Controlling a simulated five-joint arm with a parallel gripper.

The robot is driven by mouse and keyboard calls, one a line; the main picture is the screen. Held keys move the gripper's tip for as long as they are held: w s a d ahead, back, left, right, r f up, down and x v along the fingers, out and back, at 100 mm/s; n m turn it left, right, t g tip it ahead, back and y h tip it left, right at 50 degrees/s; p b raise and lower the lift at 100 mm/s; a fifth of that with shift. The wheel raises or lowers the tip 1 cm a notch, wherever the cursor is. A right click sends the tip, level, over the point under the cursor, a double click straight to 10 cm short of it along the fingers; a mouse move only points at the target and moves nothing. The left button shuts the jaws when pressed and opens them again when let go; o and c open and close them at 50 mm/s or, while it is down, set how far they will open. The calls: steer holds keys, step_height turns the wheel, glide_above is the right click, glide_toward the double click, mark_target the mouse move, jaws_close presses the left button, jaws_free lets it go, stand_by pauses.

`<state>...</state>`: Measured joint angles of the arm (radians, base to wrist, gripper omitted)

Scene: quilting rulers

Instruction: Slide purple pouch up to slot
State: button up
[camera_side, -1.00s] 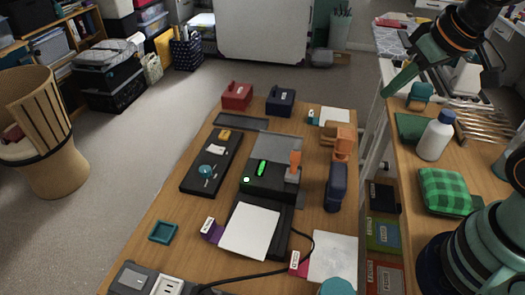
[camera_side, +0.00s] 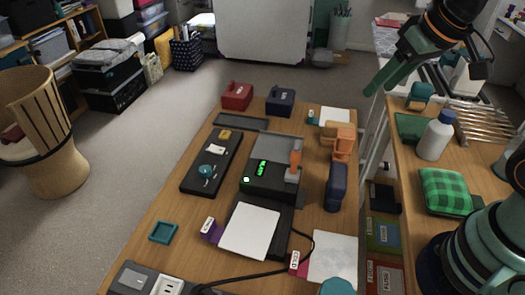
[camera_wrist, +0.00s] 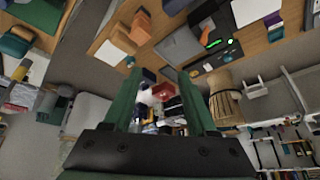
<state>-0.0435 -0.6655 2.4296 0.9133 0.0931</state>
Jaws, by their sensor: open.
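A white sheet (camera_side: 250,230) with a purple edge strip and a white tag, which I take as the purple pouch (camera_side: 213,230), lies on a dark tray in front of a black machine (camera_side: 268,181) with a lit green display. The machine's slot cannot be made out. The pouch's purple corner also shows at the top of the wrist view (camera_wrist: 272,19). My gripper (camera_side: 377,87) is open and empty, raised between the two tables, right of and well away from the pouch. Its two green fingers stand apart in the wrist view (camera_wrist: 160,74).
Another white sheet (camera_side: 333,257) with a magenta tag lies at the front right, beside a black cable. An orange and navy tool (camera_side: 337,185) stands right of the machine. A dark tray (camera_side: 211,166) lies left. The side table holds a white bottle (camera_side: 435,137) and green pouch (camera_side: 446,190).

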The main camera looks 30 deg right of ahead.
steer(key=w+a+m+g, duration=0.25)
steer(key=w+a, duration=0.35)
steer(key=a, duration=0.3)
steer(key=m+g, duration=0.3)
steer(key=m, duration=0.4)
glide_above(209, 223)
steer(key=f, duration=2)
steer(key=shift+w+d, duration=0.15)
steer(key=shift+w, duration=0.05)
steer(key=shift+s+f, duration=0.2)
steer(key=shift+f, duration=2.65)
jaws_close()
